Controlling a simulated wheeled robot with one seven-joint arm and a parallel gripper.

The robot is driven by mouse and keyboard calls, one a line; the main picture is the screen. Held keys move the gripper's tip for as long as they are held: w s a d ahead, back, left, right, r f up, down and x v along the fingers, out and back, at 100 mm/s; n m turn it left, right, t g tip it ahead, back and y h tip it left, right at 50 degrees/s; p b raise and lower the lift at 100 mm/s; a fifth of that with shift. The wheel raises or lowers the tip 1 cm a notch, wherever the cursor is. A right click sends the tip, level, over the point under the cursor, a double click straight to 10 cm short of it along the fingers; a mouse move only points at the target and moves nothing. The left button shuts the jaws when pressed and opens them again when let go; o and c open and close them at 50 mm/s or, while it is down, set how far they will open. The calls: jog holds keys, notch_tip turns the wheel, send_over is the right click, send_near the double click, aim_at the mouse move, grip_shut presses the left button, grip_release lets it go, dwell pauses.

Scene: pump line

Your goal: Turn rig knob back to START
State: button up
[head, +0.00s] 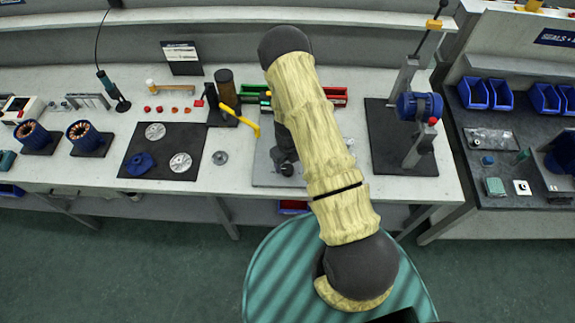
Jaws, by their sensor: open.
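I cannot pick out the rig knob for certain, and no START mark is readable in the head view. A grey plate (262,172) lies at the middle of the bench, largely covered by my arm. The dark end of my arm with my gripper (287,168) hangs down over this plate. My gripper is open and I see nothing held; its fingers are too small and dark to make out. To the right, a stand on a dark mat (386,150) carries a blue cylindrical unit (408,106) with a small red round part (433,121).
A lever press with a yellow handle (240,119) stands left of my arm. A dark mat (188,137) holds metal discs and a blue part. Green and red bins (335,97) sit behind my arm. A side bench (490,130) with blue bins stands right.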

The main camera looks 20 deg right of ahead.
aim_at(288, 169)
jog(key=shift+f+p, duration=0.4)
jog(key=shift+f, duration=1.4)
jog(key=shift+c, duration=0.4)
jog(key=c, duration=0.9)
